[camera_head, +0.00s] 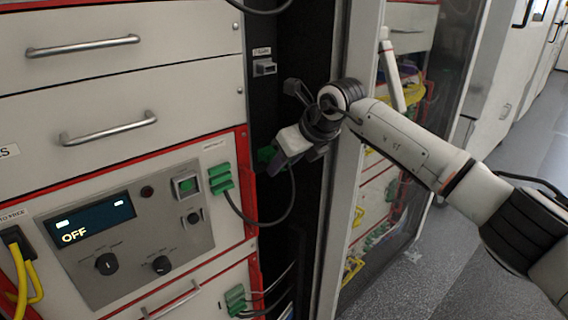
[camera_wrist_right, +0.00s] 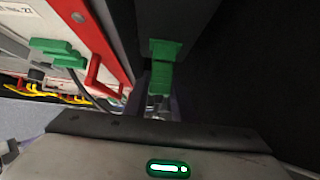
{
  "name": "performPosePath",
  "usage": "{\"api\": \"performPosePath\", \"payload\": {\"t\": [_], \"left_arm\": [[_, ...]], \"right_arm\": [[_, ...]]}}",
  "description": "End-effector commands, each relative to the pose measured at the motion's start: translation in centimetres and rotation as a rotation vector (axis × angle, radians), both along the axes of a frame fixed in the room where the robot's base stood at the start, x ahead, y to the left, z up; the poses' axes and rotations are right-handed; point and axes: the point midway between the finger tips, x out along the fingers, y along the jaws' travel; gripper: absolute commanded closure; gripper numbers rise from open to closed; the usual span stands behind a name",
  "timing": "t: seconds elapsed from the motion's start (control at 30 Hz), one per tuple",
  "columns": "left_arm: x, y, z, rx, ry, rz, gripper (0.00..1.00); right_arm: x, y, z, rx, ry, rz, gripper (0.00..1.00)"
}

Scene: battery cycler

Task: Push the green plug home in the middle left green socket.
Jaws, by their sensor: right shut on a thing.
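My right gripper (camera_head: 285,157) is in front of the dark column right of the white cabinet, shut on the green plug, which its fingers largely hide in the head view. In the right wrist view the green plug (camera_wrist_right: 160,78) lies in line with a green socket (camera_wrist_right: 165,48) on the dark column. They look in contact or nearly so; I cannot tell how deep the plug sits. In the head view, green (camera_head: 267,154) shows beside the fingertips. A dark cable loops from the gripper to a green connector (camera_head: 220,178) on the cabinet's panel. My left gripper is not in view.
The grey control panel (camera_head: 130,235) with its display reading OFF is at the left. Another green connector (camera_head: 235,300) with cables is lower down. A grey socket (camera_head: 264,68) is above the gripper. A pale door frame (camera_head: 345,200) stands close on the right.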

Motion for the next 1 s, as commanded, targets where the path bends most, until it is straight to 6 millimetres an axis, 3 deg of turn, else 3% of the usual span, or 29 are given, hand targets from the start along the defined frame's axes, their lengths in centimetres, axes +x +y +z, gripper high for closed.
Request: {"api": "performPosePath", "payload": {"t": [0.33, 0.37, 0.47, 0.5, 0.83, 1.0], "left_arm": [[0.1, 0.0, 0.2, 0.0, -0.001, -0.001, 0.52], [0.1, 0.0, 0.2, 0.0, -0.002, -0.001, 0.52], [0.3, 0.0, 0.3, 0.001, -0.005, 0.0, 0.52], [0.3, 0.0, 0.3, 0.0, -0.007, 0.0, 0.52], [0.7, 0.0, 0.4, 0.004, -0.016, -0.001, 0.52], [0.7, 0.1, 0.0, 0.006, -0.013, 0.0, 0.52]], "right_arm": [[0.2, 0.2, 0.0, 0.0, -0.002, 0.0, 0.89], [0.2, 0.2, 0.0, 0.0, -0.002, 0.0, 0.73], [0.2, 0.2, 0.0, -0.001, -0.001, -0.001, 0.57], [0.2, 0.1, 0.0, -0.001, -0.001, -0.001, 0.55], [0.2, 0.1, 0.1, -0.001, -0.001, -0.001, 0.55], [-1.0, -1.0, 2.1, 0.0, -0.004, 0.0, 0.55]]}}
